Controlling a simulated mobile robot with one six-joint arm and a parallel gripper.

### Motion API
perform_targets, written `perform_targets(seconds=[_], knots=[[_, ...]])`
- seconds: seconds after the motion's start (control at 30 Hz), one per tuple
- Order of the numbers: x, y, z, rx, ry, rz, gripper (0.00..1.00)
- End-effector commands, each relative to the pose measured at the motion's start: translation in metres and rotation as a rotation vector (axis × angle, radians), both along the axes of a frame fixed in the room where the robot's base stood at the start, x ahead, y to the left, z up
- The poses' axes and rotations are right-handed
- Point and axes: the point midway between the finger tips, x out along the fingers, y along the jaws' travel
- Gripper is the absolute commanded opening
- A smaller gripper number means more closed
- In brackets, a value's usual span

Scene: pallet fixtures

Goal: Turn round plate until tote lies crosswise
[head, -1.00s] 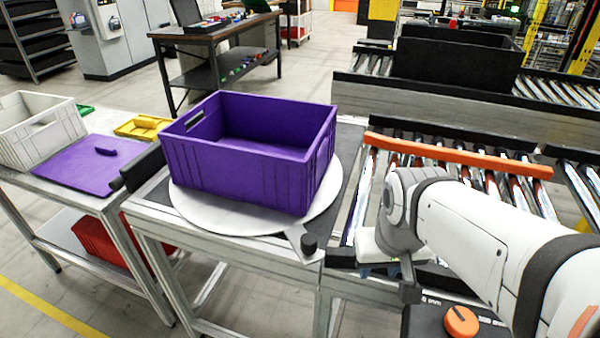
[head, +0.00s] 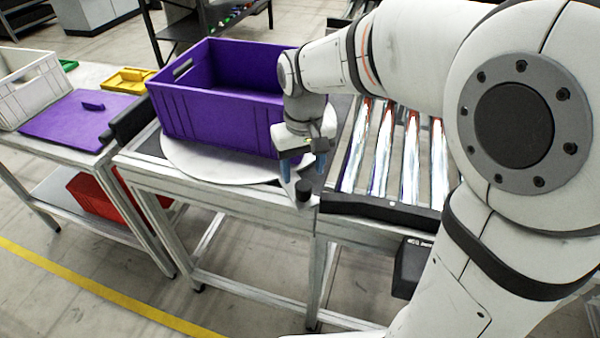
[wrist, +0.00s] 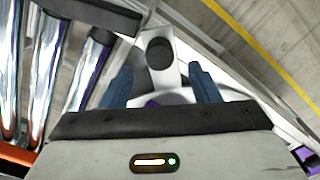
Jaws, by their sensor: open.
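The purple tote (head: 215,122) sits upright on the white round plate (head: 222,172), one long wall facing me and running slightly aslant to the table's front edge. A short handle bar with a black knob (head: 303,190) sticks out from the plate's front right edge. My gripper (head: 302,174) points down over the handle, right of the tote's front corner, with its two blue fingers apart and nothing between them. In the wrist view, the knob (wrist: 160,53) and its pale bar lie centred ahead of the spread fingers (wrist: 162,86). My arm hides the tote's right end.
A roller conveyor (head: 392,150) adjoins the plate's table on the right. On the left, a bench holds a purple lid (head: 75,118), a white crate (head: 28,88) and a yellow tray (head: 124,78). A black roller-like bar (head: 130,120) stands between bench and table.

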Motion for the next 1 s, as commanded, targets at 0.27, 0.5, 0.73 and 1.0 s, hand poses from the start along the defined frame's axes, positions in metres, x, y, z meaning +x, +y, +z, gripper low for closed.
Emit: perform_targets(seconds=[0.27,0.5,0.73,1.0], knots=[[-0.001,0.0,-0.046,-0.001,0.004,0.0,0.56],[-0.001,0.0,-0.06,0.0,0.0,0.0,0.56],[-0.001,0.0,-0.06,0.0,0.0,0.001,0.55],[-0.001,0.0,-0.06,0.0,-0.001,0.001,0.33]])
